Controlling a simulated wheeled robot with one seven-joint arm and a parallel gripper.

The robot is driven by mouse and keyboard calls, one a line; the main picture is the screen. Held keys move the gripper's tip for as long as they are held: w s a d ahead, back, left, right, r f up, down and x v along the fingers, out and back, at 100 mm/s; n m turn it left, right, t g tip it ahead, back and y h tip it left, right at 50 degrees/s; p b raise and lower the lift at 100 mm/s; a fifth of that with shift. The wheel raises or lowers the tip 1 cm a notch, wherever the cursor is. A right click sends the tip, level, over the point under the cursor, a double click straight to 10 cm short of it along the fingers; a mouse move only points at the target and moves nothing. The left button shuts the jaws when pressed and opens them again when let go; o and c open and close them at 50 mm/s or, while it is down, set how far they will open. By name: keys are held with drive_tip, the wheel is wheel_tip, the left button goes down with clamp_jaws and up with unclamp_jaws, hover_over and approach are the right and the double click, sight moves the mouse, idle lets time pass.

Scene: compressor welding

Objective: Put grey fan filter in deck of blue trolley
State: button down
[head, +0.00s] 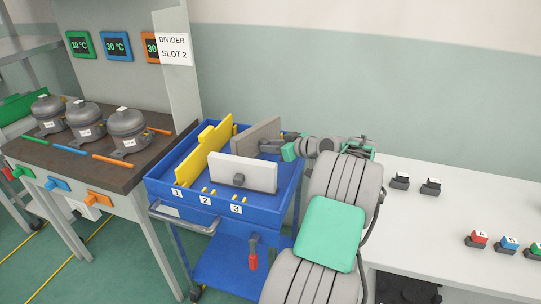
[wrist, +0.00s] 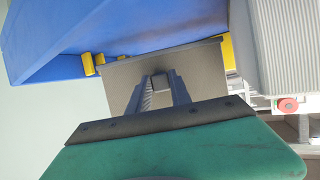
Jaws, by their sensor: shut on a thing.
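The blue trolley (head: 165,190) stands in the middle of the head view, its upper deck marked 1, 2 and 3 along the front. A grey fan filter (head: 250,136) stands on edge at the back right of that deck. My gripper (head: 272,147) reaches in from the right and is shut on it. In the wrist view the grey filter (wrist: 205,72) lies between the gripper fingers (wrist: 160,82), beside the blue deck wall (wrist: 60,35). The filter's lower edge is hidden, so I cannot tell whether it touches the deck floor.
A yellow divider (head: 205,153) and a lighter grey panel with a dark knob (head: 245,176) stand in the deck close by. Yellow pegs line the deck. A bench with several compressors (head: 127,125) is at left; a white table (head: 450,210) is at right.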

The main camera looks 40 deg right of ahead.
sight(261, 154)
drive_tip(key=shift+f, duration=1.6)
drive_tip(key=shift+f, duration=0.25)
drive_tip(key=c, duration=1.2)
unclamp_jaws()
drive_tip(key=shift+r, duration=0.1)
drive_tip(key=shift+o, duration=0.2)
drive_tip(key=shift+r, duration=0.15)
drive_tip(key=shift+s+d+r, duration=0.1)
drive_tip(key=shift+s+r, duration=0.05)
drive_tip(key=shift+s, duration=0.1)
drive_tip(key=v, duration=1.1)
drive_tip(key=shift+s, duration=0.25)
